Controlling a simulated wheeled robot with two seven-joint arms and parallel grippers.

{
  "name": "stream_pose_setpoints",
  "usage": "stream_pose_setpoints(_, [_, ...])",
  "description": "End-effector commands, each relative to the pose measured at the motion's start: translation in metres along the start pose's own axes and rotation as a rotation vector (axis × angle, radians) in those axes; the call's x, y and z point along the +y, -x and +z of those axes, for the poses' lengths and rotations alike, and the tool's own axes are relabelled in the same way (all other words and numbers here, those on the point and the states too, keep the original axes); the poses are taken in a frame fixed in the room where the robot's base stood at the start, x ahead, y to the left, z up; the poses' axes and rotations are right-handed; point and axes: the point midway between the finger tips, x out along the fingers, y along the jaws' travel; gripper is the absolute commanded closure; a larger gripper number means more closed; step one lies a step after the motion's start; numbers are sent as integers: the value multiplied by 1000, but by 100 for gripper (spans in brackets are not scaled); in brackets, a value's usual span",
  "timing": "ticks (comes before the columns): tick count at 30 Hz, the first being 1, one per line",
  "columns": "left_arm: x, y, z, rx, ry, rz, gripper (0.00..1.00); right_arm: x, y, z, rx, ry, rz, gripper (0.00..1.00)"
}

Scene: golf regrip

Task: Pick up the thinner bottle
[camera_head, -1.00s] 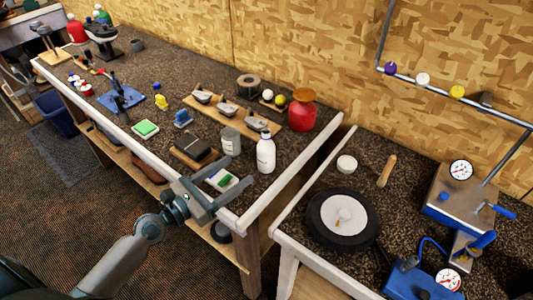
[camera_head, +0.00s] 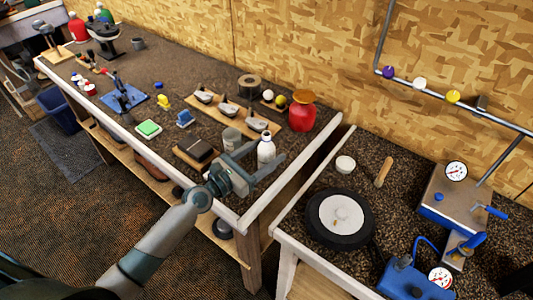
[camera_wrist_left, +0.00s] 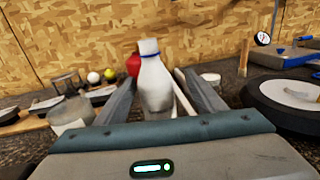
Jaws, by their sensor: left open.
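A slim white bottle (camera_head: 266,150) with a dark-banded neck and white cap stands upright near the front right of the long bench. My left gripper (camera_head: 268,157) is open, with its fingers pointing at the bottle from the front. In the left wrist view the bottle (camera_wrist_left: 156,88) shows between the two fingers, with a gap on either side; its base is hidden behind the gripper body. I cannot tell how far it sits between the fingertips. My right gripper is not in view.
A grey can (camera_head: 230,138) stands close left of the bottle, and a wide red container (camera_head: 301,116) stands behind it. A dark block (camera_head: 199,150) on a wooden board lies left of the gripper. A round black-rimmed disc (camera_head: 340,218) is on the right bench.

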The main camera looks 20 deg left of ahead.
Motion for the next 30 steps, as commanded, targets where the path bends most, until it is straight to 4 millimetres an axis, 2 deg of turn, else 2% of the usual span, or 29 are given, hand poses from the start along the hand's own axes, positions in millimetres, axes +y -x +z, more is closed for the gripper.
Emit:
stream_pose_setpoints(11, [1, -2, -1, 0, -1, 0, 37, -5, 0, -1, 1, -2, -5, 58])
stream_pose_setpoints(24, [8, -45, -8, 0, 0, 0, 37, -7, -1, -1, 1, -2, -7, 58])
stream_pose_setpoints(30, [7, -52, -10, 1, 0, -1, 37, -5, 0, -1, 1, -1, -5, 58])
